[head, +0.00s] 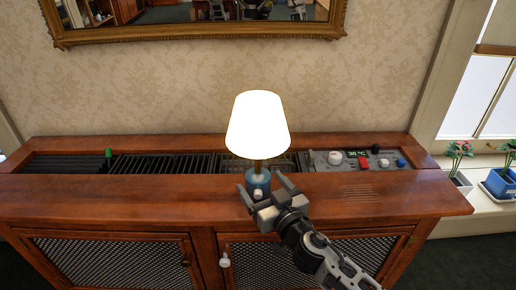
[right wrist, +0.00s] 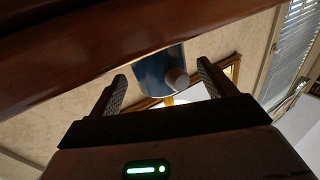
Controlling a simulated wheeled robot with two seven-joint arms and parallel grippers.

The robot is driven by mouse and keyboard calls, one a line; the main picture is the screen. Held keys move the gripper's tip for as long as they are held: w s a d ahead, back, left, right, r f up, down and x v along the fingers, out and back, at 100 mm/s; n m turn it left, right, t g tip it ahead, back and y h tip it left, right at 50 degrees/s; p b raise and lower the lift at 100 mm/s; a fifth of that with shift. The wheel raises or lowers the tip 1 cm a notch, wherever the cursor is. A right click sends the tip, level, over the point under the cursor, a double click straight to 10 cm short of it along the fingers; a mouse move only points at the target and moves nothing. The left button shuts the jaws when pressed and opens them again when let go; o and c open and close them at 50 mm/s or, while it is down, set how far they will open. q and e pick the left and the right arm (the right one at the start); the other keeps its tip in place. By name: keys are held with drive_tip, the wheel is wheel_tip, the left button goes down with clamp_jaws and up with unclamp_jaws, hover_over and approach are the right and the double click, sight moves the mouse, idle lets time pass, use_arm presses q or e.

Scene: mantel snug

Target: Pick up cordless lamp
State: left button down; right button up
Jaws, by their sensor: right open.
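The cordless lamp has a glowing white shade (head: 258,128), a short brass-coloured stem and a blue base (head: 257,179) with a pale knob on its front. It stands upright on the wooden cabinet top. My right gripper (head: 262,186) is open at the lamp's base, with a finger to either side in the picture. In the right wrist view the blue base (right wrist: 152,75) shows beyond and between the two open fingers, with no clear contact. My left gripper is not in view.
The wooden cabinet (head: 400,196) has a recessed dark grille and a control panel (head: 330,160) with knobs and a green readout to the right of the lamp. A gilt-framed mirror (head: 200,36) hangs above. Potted plants (head: 498,182) stand on the sill at far right.

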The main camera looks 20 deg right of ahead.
drive_tip(key=shift+w+a, duration=0.15)
drive_tip(key=shift+w, duration=0.55)
drive_tip(key=shift+w+a, duration=0.1)
drive_tip(key=shift+w, duration=0.55)
drive_tip(key=c, duration=1.3)
drive_tip(key=shift+c, duration=1.2)
